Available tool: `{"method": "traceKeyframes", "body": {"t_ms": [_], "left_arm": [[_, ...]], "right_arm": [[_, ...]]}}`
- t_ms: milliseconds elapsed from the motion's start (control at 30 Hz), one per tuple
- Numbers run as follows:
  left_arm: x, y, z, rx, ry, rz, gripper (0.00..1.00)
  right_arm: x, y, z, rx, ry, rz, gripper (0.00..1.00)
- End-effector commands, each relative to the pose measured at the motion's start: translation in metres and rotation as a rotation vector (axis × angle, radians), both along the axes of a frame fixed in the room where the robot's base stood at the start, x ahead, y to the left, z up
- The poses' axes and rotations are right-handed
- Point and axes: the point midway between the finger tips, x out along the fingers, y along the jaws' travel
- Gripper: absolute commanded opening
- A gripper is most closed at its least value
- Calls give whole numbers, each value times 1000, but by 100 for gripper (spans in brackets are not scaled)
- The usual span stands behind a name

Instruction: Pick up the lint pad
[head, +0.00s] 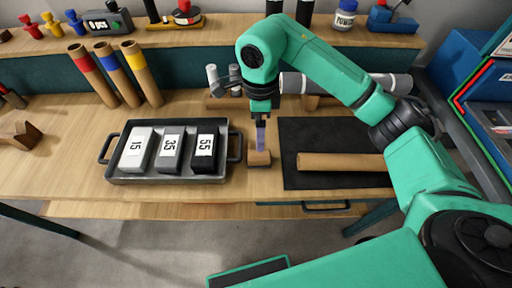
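A small brown block (259,159), which looks like the lint pad, lies on the wooden bench between the tray and the black mat. My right gripper (260,146) points straight down over it, with its fingertips at or just above the block's top. I cannot tell whether they touch it. The fingers show edge-on as one narrow purplish strip, so their opening is hidden. My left gripper is not in view.
A dark tray (109,171) holding blocks marked 15, 35 and 55 stands close left. A black mat (335,139) with a brown roll (345,162) lies close right. Grey rolls (390,83) lie behind. Tubes with coloured ends (141,73) stand at the back left.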

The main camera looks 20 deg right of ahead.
Motion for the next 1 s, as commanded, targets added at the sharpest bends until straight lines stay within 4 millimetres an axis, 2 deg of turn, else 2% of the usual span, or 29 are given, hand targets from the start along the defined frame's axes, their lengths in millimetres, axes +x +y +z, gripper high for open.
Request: {"method": "traceKeyframes", "body": {"t_ms": [100, 233, 367, 467, 600, 800, 833, 967, 1000], "left_arm": [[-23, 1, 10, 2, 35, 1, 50], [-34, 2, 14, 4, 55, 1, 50], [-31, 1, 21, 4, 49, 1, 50], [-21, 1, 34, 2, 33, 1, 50], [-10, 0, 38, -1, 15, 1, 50], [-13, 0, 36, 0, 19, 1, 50], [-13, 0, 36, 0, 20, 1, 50], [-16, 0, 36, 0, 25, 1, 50], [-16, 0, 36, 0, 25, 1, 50]], "right_arm": [[-2, 0, -30, 0, 7, 0, 91], [-1, 0, -57, 0, 5, -1, 91], [-1, 0, -72, 1, 4, 0, 91], [-2, 1, -90, 1, 7, 0, 91], [-1, 1, -115, 1, 4, 1, 91], [0, 1, -119, 1, 0, 1, 91], [0, 1, -119, 1, 0, 1, 87], [0, 1, -119, 1, 0, 1, 38], [0, 1, -119, 1, 0, 1, 22]]}}
